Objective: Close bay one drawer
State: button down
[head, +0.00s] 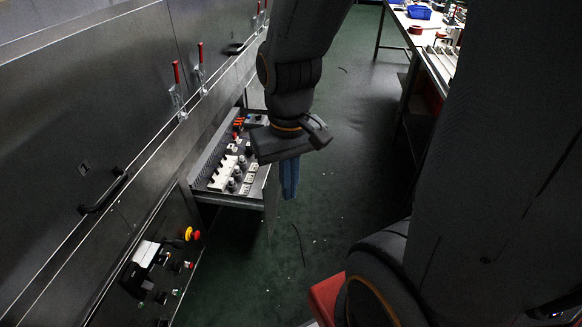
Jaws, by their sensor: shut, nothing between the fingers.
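A metal drawer (228,200) stands pulled out from the side of the dark dryer cabinet, in the middle left of the head view. It holds white blocks, grey cylindrical parts and some orange-red pieces. My gripper (289,192) hangs just right of the drawer's outer end in the picture, its bluish fingers pointing down. The fingers are together and hold nothing. My gripper body and wrist hide part of the drawer's far outer corner. I cannot tell whether the fingers touch the drawer front.
The dryer wall (80,120) fills the left, with red-handled clamps (176,85), a black handle (103,192) and a control panel with a red-yellow emergency stop (192,234). A workbench (430,50) with a blue bin (419,12) stands at upper right. Green floor (335,190) is mostly open between.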

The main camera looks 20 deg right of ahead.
aim_at(264, 194)
jog(key=z, duration=1.45)
jog(key=i, duration=0.95)
jog(key=u, duration=0.5)
jog(key=k, duration=0.6)
jog(key=u, duration=0.9)
jog(key=i, duration=1)
